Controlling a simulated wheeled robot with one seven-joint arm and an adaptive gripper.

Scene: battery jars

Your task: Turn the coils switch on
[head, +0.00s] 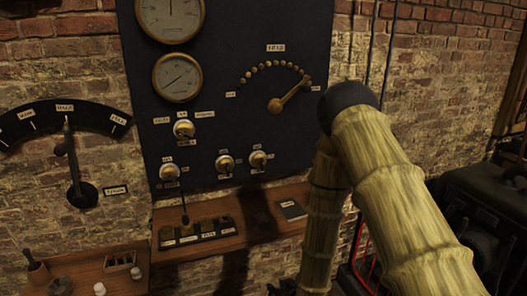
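A dark panel (240,100) on the brick wall carries several round brass-and-white rotary switches. One switch (184,129) sits higher, with small labels to its left and right. Below it are a left switch (170,172), a middle switch (225,163) and a right switch (258,158). The labels are too small to read surely, so I cannot tell which switch is the coils one or how it is set. My bamboo-like arm rises at the right, bends at a dark elbow and runs down out of the picture. My gripper is not in view.
Two gauges and a brass lever (290,95) over an arc of contacts are on the panel. A wooden shelf (275,228) below holds a black key box (200,233). A dark lever (75,165) is at left. A dark machine (485,215) stands at right.

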